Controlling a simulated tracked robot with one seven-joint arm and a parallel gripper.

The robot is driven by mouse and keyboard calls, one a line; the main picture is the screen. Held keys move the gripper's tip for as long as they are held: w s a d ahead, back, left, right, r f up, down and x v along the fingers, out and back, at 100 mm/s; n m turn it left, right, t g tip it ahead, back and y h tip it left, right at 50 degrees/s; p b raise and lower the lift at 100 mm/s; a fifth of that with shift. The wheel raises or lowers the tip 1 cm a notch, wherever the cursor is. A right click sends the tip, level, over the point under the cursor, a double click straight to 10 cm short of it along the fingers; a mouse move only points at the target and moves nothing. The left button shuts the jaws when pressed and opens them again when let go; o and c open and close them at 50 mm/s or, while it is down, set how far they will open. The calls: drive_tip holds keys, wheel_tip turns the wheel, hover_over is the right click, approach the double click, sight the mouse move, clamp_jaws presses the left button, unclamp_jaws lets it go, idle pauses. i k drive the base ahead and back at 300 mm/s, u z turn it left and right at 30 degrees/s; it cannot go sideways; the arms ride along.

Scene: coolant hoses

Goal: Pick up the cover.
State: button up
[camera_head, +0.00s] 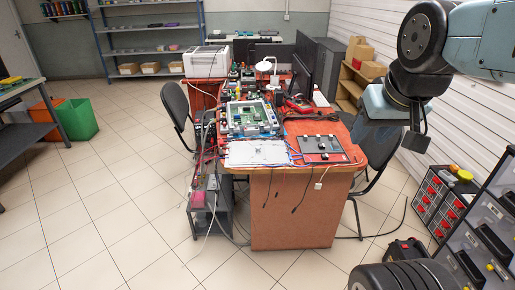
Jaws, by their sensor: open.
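A flat silver-white plate, which looks like the cover (258,153), lies at the front left of the orange-red workbench (290,215). Behind it stands an open housing (250,119) with a green circuit board inside. Thin blue and red hoses or cables run beside the plate. My gripper (416,138) hangs at the upper right of the view, well to the right of the bench and apart from the plate. It is open and holds nothing that I can see. Its fingertips are small and partly unclear.
A dark panel with knobs (322,149) lies right of the plate. A white lamp (264,67), monitors and tools crowd the bench's back. Black chairs (177,112) stand at both sides. Drawer racks (435,200) stand at right. The tiled floor at left is mostly clear.

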sight(240, 153)
drive_tip(key=z, duration=0.05)
drive_tip(key=i, duration=1)
drive_tip(key=u, duration=0.1)
